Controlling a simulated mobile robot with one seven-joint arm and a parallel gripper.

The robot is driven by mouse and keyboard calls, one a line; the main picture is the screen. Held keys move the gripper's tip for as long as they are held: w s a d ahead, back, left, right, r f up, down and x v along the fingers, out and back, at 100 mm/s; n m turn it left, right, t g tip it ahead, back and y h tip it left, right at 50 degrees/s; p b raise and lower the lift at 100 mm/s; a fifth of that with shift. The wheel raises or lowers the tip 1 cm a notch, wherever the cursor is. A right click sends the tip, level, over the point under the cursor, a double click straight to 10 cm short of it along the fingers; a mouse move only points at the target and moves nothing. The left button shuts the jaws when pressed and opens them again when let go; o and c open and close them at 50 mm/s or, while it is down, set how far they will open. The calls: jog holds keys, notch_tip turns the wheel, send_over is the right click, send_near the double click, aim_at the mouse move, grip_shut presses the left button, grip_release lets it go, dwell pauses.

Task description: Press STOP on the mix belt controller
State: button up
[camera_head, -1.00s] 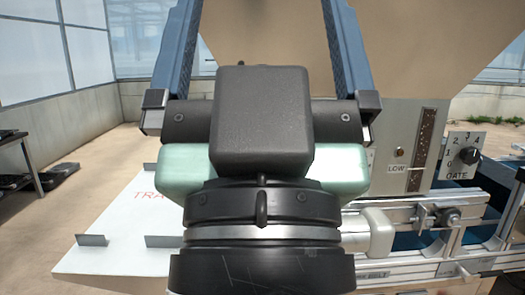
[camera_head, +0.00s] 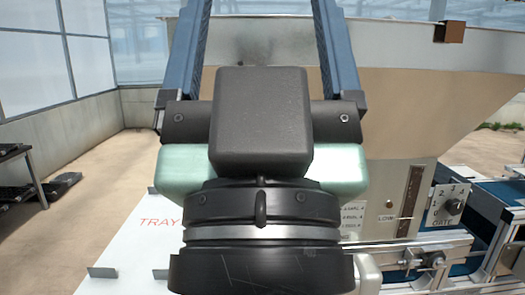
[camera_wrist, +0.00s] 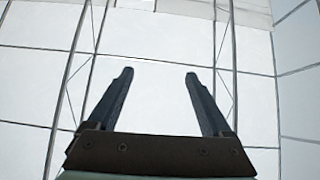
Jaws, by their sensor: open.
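My gripper shows from behind in the head view (camera_head: 262,30), raised in front of the machine, with its two blue fingers spread and nothing between them. In the wrist view my gripper (camera_wrist: 158,75) is open and empty, facing pale glazed panels. I cannot make out a mix belt controller or a STOP button in either view. A strip of small printed labels (camera_head: 352,216) shows just right of my gripper, partly cut off by it; I cannot tell what it belongs to. My wrist and gripper body hide the middle of the machine.
A large beige hopper (camera_head: 430,100) stands behind and right of my gripper. Below it are a LOW sight slot (camera_head: 411,195), a GATE dial (camera_head: 453,206) and metal rails (camera_head: 410,252). A white tray surface (camera_head: 130,255) is lower left.

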grip_shut()
dwell(1.4)
